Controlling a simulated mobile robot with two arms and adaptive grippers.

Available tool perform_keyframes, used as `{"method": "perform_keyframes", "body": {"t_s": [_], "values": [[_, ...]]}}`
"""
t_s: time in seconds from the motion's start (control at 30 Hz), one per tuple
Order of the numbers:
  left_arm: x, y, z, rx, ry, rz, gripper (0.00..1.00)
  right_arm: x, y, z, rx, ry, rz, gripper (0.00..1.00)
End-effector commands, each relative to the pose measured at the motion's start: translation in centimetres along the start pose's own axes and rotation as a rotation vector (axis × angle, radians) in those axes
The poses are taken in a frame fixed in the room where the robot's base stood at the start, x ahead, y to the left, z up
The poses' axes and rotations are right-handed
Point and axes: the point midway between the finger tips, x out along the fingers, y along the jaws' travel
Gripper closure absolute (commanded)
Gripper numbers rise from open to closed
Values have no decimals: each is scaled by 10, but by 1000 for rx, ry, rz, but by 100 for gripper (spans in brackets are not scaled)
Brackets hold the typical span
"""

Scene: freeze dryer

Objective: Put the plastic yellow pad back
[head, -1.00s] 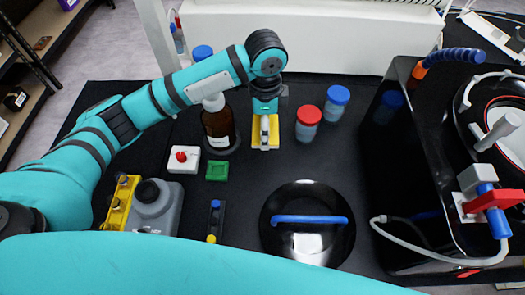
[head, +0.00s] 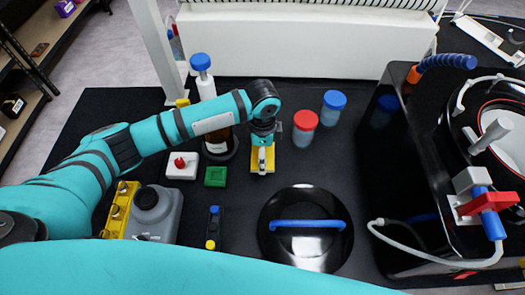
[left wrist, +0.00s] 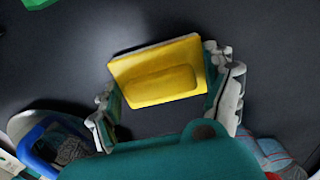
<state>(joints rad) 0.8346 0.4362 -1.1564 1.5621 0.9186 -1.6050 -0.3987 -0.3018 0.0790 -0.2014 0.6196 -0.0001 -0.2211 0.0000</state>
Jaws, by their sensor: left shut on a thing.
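The yellow pad (head: 257,171) is a flat plate at the middle of the black table in the head view. In the left wrist view the yellow pad (left wrist: 140,70) shows a raised block on its plate. My left gripper (head: 263,163) reaches over it from above; in the left wrist view its fingers (left wrist: 165,95) stand on either side of the raised block, shut on it. I cannot tell whether the pad touches the table. My right gripper is in neither view.
Jars with red (head: 305,119) and blue (head: 334,99) lids stand right of the pad. A brown bottle (head: 217,148), partly behind my arm, a red-button box (head: 181,166) and a green block (head: 215,177) are left. A black lid (head: 306,249) with a blue handle lies in front.

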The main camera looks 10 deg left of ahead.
Motion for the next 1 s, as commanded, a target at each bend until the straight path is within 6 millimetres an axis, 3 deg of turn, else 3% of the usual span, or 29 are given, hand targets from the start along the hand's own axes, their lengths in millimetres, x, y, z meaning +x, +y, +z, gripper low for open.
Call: {"method": "perform_keyframes", "body": {"t_s": [0.07,0.1,0.2,0.57,0.67,1.0], "values": [[2,0,0,0,0,1,46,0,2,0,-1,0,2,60],[2,0,0,0,0,0,13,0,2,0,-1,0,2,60],[2,0,0,0,0,0,0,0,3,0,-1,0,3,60],[-3,0,0,0,1,-1,0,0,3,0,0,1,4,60],[-16,-1,0,0,2,-2,0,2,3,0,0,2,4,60],[-87,-1,-1,0,3,-3,0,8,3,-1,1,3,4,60]]}}
